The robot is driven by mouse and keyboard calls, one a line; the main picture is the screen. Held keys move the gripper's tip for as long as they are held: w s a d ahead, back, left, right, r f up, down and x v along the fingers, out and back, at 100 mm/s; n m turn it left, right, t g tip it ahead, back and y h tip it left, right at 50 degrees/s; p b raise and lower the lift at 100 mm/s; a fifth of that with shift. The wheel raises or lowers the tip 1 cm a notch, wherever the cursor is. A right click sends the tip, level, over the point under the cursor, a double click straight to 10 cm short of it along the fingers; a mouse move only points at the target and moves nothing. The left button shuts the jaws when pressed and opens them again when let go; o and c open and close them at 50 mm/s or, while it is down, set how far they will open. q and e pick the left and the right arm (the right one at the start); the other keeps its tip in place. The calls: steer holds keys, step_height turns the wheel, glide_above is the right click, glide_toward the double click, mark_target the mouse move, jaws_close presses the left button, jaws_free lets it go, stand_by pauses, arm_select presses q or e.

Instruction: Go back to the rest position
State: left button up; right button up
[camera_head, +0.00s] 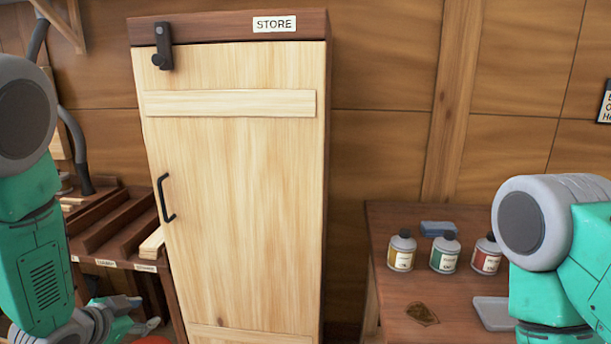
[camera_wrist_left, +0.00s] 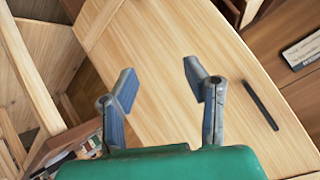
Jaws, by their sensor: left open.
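My left arm comes down the left side of the head view. My left gripper (camera_head: 143,312) is low there, in front of the shelves and left of the store cupboard door (camera_head: 235,200). In the left wrist view the left gripper (camera_wrist_left: 160,82) is open, with nothing between its two fingers. The pale wooden door fills much of the background behind them, and its black handle (camera_wrist_left: 262,106) is to the right, apart from the fingers. My right arm shows at the right edge of the head view; its gripper is out of the picture.
The cupboard stands shut, with a dark latch (camera_head: 163,47) at its top left and a STORE sign (camera_head: 274,24). Shelves of timber (camera_head: 112,222) are left of it. A bench (camera_head: 392,310) at right holds three bottles (camera_head: 445,252), a blue block (camera_head: 437,228) and a grey tray (camera_head: 492,314).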

arm_select(q)
steer(key=s+d+f+n+g+y+b, duration=0.1)
steer(key=s+d+f+n+g+b, duration=0.25)
steer(key=s+f, duration=1.15)
steer(key=s+d+f+n+g, duration=0.1)
steer(key=s+f+n+g, duration=0.1)
steer(key=s, duration=0.8)
steer(key=s+d+f+n+g, duration=0.1)
steer(key=s+f+n+g, duration=0.1)
steer(key=s, duration=0.8)
steer(key=shift+d+f+g+y+p, duration=0.15)
steer(key=shift+f+g+y+p, duration=0.2)
steer(key=shift+f+g, duration=0.65)
steer(key=shift+w+r+g, duration=0.2)
steer(key=shift+r+g, duration=0.05)
